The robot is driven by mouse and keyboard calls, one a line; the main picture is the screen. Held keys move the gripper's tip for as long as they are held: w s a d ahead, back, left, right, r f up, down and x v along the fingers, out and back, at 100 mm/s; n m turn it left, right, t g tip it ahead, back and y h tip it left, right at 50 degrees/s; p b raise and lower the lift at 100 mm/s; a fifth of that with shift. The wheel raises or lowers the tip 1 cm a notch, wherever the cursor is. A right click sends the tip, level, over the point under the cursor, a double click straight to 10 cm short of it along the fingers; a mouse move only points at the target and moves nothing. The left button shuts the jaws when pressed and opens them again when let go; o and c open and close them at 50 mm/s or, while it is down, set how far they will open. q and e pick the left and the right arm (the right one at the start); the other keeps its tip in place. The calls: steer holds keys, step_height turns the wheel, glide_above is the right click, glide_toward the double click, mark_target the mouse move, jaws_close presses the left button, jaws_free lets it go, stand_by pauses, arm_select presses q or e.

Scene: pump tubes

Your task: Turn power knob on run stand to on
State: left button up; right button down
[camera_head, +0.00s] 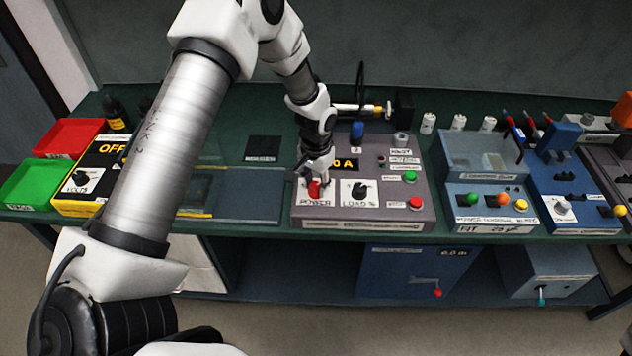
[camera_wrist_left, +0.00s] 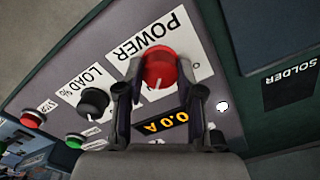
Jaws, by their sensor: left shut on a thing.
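The run stand (camera_head: 430,211) is a grey-purple box on the green bench, with a red power knob (camera_head: 314,188) at its front left above the POWER label. In the left wrist view the red knob (camera_wrist_left: 160,72) has a white pointer mark and sits between the two fingers. My left gripper (camera_head: 316,176) reaches down from above and is shut on the power knob. The display (camera_wrist_left: 164,127) reads 0.0 A in the left wrist view. It is partly hidden by the gripper in the head view. My right gripper is not in view.
The black LOAD knob (camera_head: 360,190) is just right of the power knob. Green (camera_head: 410,176) and red (camera_head: 415,203) buttons stand further right on the run stand. A blue-grey station (camera_head: 490,213) stands close on the right.

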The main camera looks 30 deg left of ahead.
mark_target(316, 186)
arm_select(q)
steer(key=shift+s+f, duration=0.15)
steer(key=o, duration=1.2)
steer(key=shift+c, duration=0.2)
steer(key=shift+w+r, duration=0.2)
steer(key=shift+r, duration=0.25)
step_height(316, 186, up, 11)
steer(key=shift+s, duration=0.1)
